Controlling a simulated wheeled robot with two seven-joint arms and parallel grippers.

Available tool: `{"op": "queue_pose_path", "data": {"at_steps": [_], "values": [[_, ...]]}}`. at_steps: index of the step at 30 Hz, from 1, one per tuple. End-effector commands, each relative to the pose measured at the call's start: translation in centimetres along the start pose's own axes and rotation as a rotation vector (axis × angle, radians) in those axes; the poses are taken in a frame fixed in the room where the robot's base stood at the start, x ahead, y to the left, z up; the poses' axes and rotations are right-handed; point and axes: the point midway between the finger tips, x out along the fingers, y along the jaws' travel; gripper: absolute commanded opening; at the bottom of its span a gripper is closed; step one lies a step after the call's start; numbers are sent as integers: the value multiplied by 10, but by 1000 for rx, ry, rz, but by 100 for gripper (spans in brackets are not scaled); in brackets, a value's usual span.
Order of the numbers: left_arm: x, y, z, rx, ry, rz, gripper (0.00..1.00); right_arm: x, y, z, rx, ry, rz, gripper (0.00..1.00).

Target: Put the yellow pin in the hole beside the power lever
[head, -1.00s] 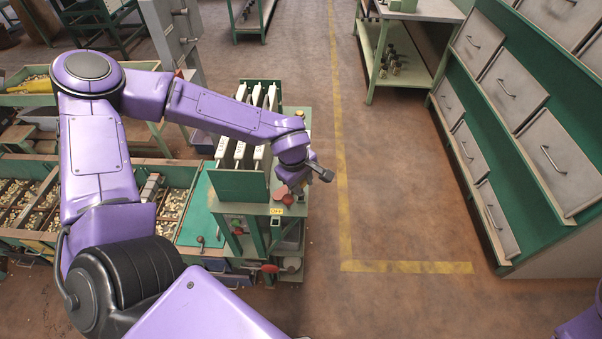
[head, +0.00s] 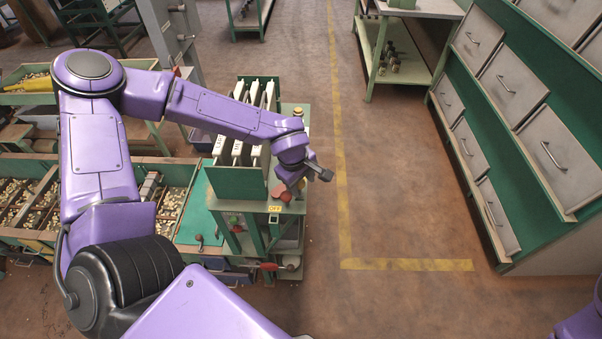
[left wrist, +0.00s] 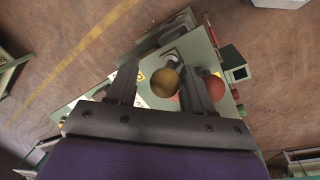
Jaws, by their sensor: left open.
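A yellow ball-shaped knob, seemingly the head of the yellow pin (left wrist: 165,82), shows in the left wrist view between the fingers of my left gripper (left wrist: 160,88). The fingers are apart, with visible gaps to the knob; I cannot tell its depth. A red knob (left wrist: 215,88), seemingly on the power lever, is just right of the right finger. In the head view my left gripper (head: 298,184) is over the front of the green machine, above the yellow OFF label (head: 274,209) and near the red knob (head: 281,197). The hole cannot be made out. My right gripper is out of view.
The green machine (head: 237,183) carries upright white bars (head: 252,125) close to my left forearm. Hoppers of nuts (head: 30,200) stand at left. A drawer cabinet (head: 535,150) stands at right. The floor (head: 390,190) between is clear.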

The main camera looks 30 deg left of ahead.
Motion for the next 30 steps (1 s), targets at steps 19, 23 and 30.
{"op": "queue_pose_path", "data": {"at_steps": [19, 23, 30], "values": [[-72, 0, 1, -2, -2, -4, 62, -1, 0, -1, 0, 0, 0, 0], [-94, 1, 1, -1, -1, -4, 62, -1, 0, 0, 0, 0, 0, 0], [-104, 1, 1, 0, -1, -5, 62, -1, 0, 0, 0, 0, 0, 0]]}}
